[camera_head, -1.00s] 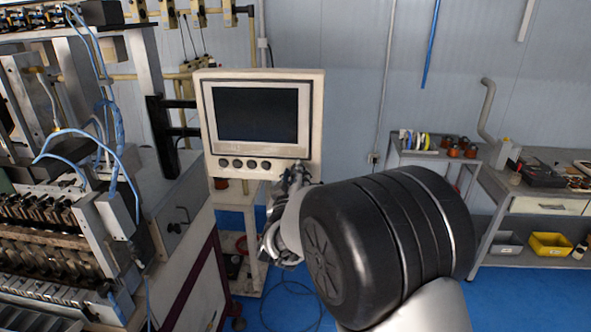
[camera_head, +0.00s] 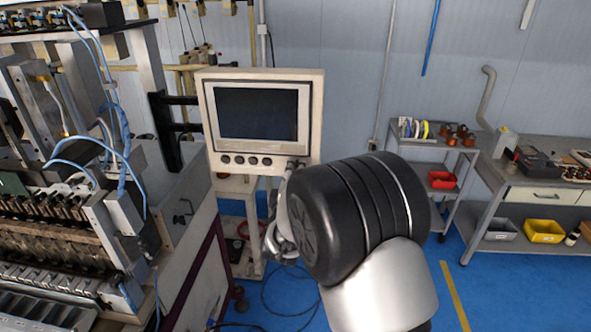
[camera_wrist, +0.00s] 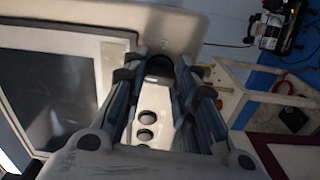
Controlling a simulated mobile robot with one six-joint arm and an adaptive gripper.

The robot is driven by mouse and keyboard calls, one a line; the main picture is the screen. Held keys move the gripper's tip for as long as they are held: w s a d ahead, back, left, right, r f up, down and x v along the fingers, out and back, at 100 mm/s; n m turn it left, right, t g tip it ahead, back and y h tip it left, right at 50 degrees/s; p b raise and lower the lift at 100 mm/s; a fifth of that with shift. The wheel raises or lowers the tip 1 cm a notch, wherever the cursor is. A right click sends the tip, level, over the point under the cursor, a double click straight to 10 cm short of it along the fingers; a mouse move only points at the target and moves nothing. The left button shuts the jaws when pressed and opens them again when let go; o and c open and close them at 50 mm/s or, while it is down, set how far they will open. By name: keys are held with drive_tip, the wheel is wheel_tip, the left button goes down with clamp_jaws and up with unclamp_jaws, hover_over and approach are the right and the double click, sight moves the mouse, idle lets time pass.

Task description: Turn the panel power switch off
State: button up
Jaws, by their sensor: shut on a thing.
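The control panel (camera_head: 213,110) is a cream box with a dark screen (camera_head: 256,113) and a row of dark round knobs (camera_head: 252,161) below it. My gripper (camera_head: 297,166) is at the panel's lower right corner, right of the knobs, partly hidden by my wrist. In the wrist view, the two fingers of my gripper (camera_wrist: 166,76) reach to the panel face (camera_wrist: 187,40) and are shut on a dark, rounded switch (camera_wrist: 159,69). The fingers partly cover the switch, and I cannot tell its setting.
The coil winder (camera_head: 75,225) stands close on the left, with blue hoses. A grey workbench (camera_head: 520,195) with bins and a small shelf cart (camera_head: 437,158) stand at the right. A cable (camera_head: 285,300) lies on the blue floor (camera_head: 455,265).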

drive_tip(key=shift+n, duration=0.5)
drive_tip(key=o, duration=1)
drive_tip(key=shift+o, duration=0.2)
drive_tip(key=shift+s, duration=0.1)
drive_tip(key=s, duration=1.2)
drive_tip(key=shift+a, duration=0.2)
drive_tip(key=shift+w, duration=0.1)
